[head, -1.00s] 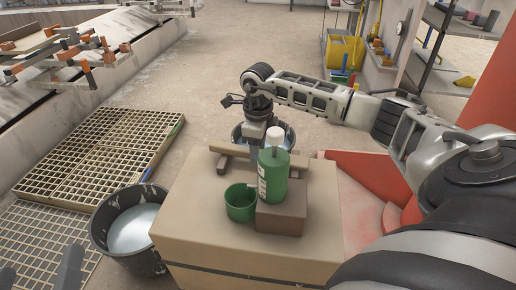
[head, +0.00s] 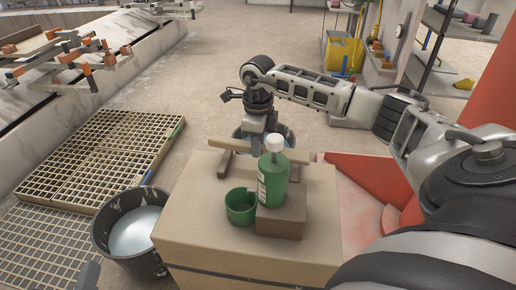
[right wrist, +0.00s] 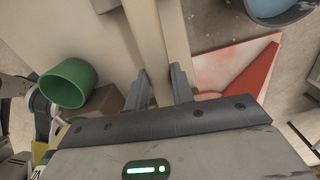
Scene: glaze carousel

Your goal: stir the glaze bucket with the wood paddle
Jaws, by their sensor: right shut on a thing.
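My right gripper (head: 258,147) is shut on the wood paddle (head: 230,145), a pale wooden bar lying roughly level over the box top, behind the green bottle. In the right wrist view the paddle (right wrist: 147,30) runs up from between the two fingers (right wrist: 163,88). The bottle and gripper hide its middle. A dark bucket (head: 101,226) of pale glaze stands on the floor left of the box. A small grey part, perhaps my left gripper (head: 87,275), shows at the lower left edge.
On the cardboard-coloured box (head: 185,220) stand a green cup (head: 240,207), a brown block (head: 281,223) and a green bottle (head: 272,185) with a white cap. Floor grates (head: 95,165) lie left. A red stepped shape (head: 365,185) is at right.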

